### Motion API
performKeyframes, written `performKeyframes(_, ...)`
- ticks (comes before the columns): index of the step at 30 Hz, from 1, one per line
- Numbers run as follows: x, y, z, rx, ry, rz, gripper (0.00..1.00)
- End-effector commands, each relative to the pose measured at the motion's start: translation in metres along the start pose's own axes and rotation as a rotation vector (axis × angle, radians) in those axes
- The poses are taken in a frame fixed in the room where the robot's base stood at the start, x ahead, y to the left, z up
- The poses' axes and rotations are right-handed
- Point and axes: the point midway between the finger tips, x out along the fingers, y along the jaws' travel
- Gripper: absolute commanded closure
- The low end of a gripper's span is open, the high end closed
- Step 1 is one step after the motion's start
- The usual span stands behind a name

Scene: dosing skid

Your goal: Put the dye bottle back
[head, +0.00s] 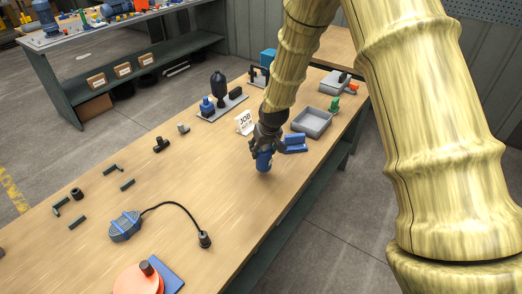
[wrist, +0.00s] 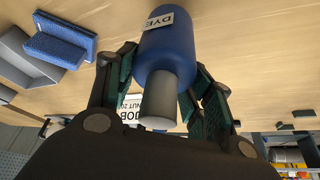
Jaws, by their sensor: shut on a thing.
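The dye bottle (wrist: 168,55) is blue with a grey cap and a white label reading DYE, in the wrist view. My gripper (wrist: 155,88) is shut on it, with a finger on each side of its body. In the head view the bottle (head: 264,160) shows below my gripper (head: 265,143), over the wooden table. I cannot tell whether its base touches the table.
A grey tray (head: 312,121) stands behind the blue holder. A white JOB card (head: 244,122) is left of my gripper. A plate with a dark bottle and pump (head: 220,95) is farther back. The table's middle is mostly clear.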

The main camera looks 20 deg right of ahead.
Motion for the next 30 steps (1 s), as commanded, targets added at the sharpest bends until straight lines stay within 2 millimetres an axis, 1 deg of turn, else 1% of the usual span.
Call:
performKeyframes(1, 0.002, 0.0, -0.007, 0.0, 0.0, 0.0, 0.8)
performKeyframes(3, 0.005, 0.0, -0.012, 0.0, 0.0, 0.0, 0.8)
performKeyframes(7, 0.009, 0.0, -0.016, 0.001, 0.0, 0.0, 0.8)
performKeyframes(11, 0.015, 0.0, -0.013, 0.001, -0.002, 0.0, 0.8)
performKeyframes(19, 0.038, 0.0, -0.003, 0.0, -0.001, 0.0, 0.8)
performKeyframes(30, 0.042, 0.0, -0.002, 0.0, 0.0, 0.0, 0.8)
